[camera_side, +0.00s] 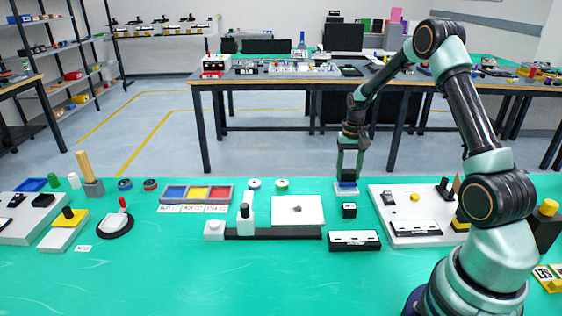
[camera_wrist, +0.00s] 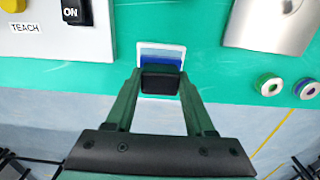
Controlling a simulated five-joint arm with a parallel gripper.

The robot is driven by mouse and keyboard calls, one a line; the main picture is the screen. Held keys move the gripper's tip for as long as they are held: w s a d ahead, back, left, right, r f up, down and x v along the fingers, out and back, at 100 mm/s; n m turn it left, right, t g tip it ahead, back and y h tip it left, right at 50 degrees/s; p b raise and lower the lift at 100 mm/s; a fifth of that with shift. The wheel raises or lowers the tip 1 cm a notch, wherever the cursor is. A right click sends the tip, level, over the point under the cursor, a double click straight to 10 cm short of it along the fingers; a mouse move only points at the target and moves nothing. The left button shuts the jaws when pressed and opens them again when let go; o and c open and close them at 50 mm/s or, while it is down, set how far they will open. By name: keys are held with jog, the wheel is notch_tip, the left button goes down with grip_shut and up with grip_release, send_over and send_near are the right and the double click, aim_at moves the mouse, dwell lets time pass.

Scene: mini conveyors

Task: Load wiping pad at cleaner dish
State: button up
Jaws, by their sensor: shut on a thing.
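My gripper (camera_side: 347,178) points straight down at the far edge of the green table. In the wrist view its fingers (camera_wrist: 160,84) are closed on a dark block, which I take to be the wiping pad (camera_wrist: 160,80). The cleaner dish, a small white-rimmed tray (camera_wrist: 162,46) with a blue inside, lies under the pad; it also shows in the side view (camera_side: 346,192). The pad covers the dish's near part in the wrist view. Whether the pad touches the dish I cannot tell.
A white panel (camera_side: 415,239) with black blocks stands right of the dish. A pale plate (camera_side: 297,216) lies to the left, with two small reels (camera_side: 281,184) near it. A small black block (camera_side: 349,210) sits in front of the dish. The table's front is clear.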

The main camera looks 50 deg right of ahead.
aim_at(349, 170)
jog(key=shift+f, duration=0.6)
dwell(1.6)
jog(key=shift+r, duration=0.15)
jog(key=shift+r, duration=3.45)
